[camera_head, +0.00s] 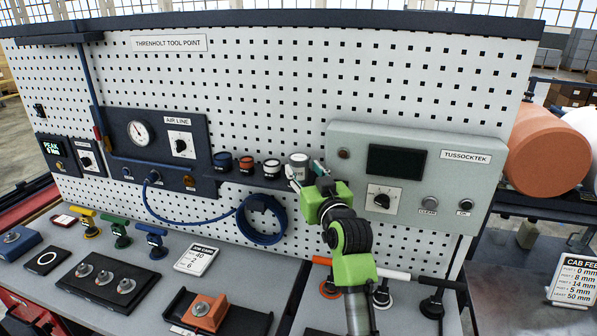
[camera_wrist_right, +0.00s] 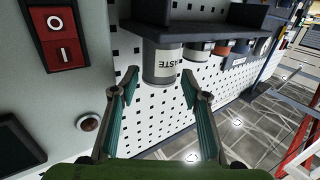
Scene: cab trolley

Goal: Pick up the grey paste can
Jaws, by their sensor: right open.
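The grey paste can (camera_head: 298,160) stands upright at the right end of a dark shelf on the pegboard. In the right wrist view the can (camera_wrist_right: 162,62) appears upside down, with its PASTE label facing me. My right gripper (camera_head: 308,176) is just in front of the can and to its right in the head view. Its two fingers (camera_wrist_right: 160,78) are open, and the can shows between and beyond their tips. The gripper is empty; I see no clear contact. Fingers partly cover the can in the head view. My left gripper is not in view.
A white-lidded can (camera_head: 271,168), an orange-banded can (camera_head: 246,164) and a blue can (camera_head: 222,161) share the shelf to the left. The Tussocktek control box (camera_head: 418,165) juts out close to the right. A coiled blue hose (camera_head: 262,236) hangs below.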

